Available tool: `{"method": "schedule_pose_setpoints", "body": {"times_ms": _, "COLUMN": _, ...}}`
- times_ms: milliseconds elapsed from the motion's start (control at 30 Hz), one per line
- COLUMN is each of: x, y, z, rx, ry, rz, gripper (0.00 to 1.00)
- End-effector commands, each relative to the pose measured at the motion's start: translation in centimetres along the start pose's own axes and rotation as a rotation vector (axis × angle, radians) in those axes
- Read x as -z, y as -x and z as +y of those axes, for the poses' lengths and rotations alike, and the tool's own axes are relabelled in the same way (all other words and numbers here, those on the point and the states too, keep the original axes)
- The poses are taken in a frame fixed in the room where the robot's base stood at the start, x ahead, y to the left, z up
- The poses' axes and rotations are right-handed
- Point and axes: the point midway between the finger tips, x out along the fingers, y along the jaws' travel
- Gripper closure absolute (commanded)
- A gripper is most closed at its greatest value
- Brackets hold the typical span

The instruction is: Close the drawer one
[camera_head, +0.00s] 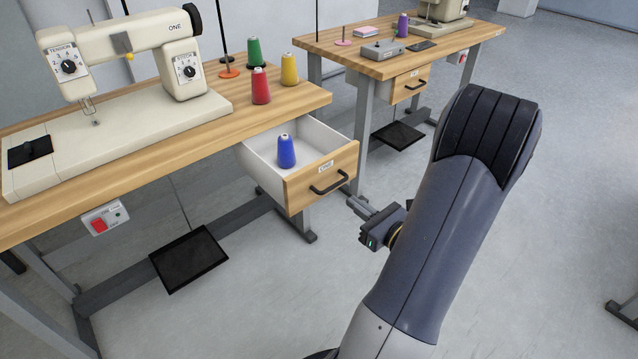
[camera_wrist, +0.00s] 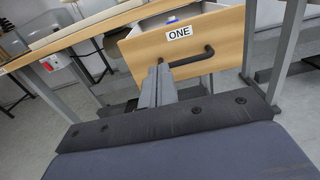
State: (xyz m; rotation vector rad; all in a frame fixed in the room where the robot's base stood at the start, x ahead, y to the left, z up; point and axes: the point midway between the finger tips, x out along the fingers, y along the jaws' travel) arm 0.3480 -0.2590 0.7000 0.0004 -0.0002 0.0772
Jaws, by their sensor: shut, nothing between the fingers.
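The drawer labelled ONE (camera_head: 300,190) stands pulled out from under the near sewing table. It has white inner walls, a wooden front and a dark bar handle (camera_head: 328,182). A blue thread cone (camera_head: 286,151) stands upright inside it. My gripper (camera_head: 354,204) is shut and empty, just in front of the drawer front, near and a little below the handle. In the wrist view, the drawer front (camera_wrist: 219,46) with its ONE label is straight ahead. My closed fingers (camera_wrist: 160,70) point at it, at the handle's left end; I cannot tell whether they touch.
The near table (camera_head: 150,150) bears a sewing machine marked ONE (camera_head: 130,37) and red, green and yellow thread cones. A second table (camera_head: 345,50) with a shut drawer (camera_head: 411,83) stands behind. A table leg (camera_head: 364,125) is close behind the open drawer.

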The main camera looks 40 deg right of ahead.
Motion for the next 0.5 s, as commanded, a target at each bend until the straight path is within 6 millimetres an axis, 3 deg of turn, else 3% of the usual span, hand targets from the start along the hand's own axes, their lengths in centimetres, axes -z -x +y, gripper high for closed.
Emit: {"method": "schedule_pose_setpoints", "body": {"times_ms": 500, "x": 0.1, "y": -8.6, "z": 0.2, "rx": -0.007, "ry": 0.002, "rz": -0.001, "gripper": 1.0}}
